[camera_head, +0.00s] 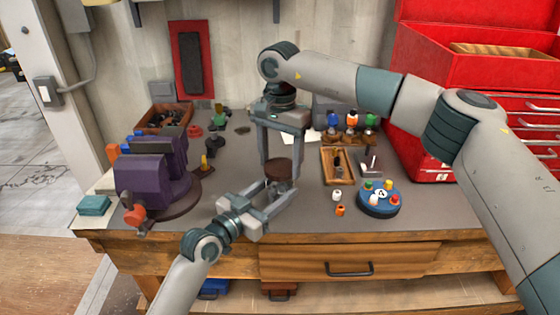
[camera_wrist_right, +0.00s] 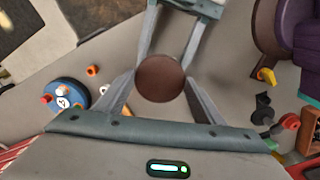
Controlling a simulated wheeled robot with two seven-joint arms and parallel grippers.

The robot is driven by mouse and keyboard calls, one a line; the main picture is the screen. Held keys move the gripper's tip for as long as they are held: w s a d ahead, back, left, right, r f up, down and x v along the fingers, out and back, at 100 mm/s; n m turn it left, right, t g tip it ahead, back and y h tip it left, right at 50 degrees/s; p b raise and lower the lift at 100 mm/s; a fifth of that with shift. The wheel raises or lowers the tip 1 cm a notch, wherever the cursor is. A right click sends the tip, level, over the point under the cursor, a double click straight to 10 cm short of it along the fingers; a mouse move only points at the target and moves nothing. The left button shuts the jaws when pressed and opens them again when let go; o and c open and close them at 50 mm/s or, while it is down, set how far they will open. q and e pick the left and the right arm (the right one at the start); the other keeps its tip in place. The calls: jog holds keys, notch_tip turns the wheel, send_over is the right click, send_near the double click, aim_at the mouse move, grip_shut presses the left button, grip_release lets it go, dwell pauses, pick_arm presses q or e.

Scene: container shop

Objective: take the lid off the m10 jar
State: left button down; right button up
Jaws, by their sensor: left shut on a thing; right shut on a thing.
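A dark brown round lid (camera_head: 278,168) tops the jar (camera_head: 281,184) above the bench's middle. My right gripper (camera_head: 280,171) comes down from above and is shut on the lid, a finger on each side. My left gripper (camera_head: 280,188) reaches in from the lower left and is shut around the jar body below the lid. In the right wrist view the lid (camera_wrist_right: 160,78) shows from above and hides the jar. I cannot tell whether there is a gap between lid and jar, and no m10 label is readable.
A blue round holder (camera_head: 379,205) with coloured pieces stands to the right, beside small white and orange pieces (camera_head: 339,209). A wooden tray (camera_head: 336,166) lies behind them. A purple machine (camera_head: 150,185) stands at the left. The bench's front edge is close to my left arm.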

aim_at(280, 166)
jog(key=shift+r, duration=0.25)
jog(key=shift+r, duration=0.7)
jog(key=shift+r, duration=2)
pick_arm(q)
jog(key=c, duration=0.6)
grip_release()
jog(key=shift+c, duration=0.2)
jog(key=b+v, duration=0.2)
jog(key=v, duration=0.8)
jog(key=shift+s+a+f, duration=0.1)
jog(key=shift+s+a, duration=0.15)
jog(key=shift+s, duration=0.05)
pick_arm(e)
notch_tip(280, 166, down, 2)
jog(key=shift+f, duration=0.15)
pick_arm(q)
jog(key=shift+s+a, duration=0.4)
jog(key=shift+s, duration=0.05)
pick_arm(e)
jog(key=shift+f, duration=0.1)
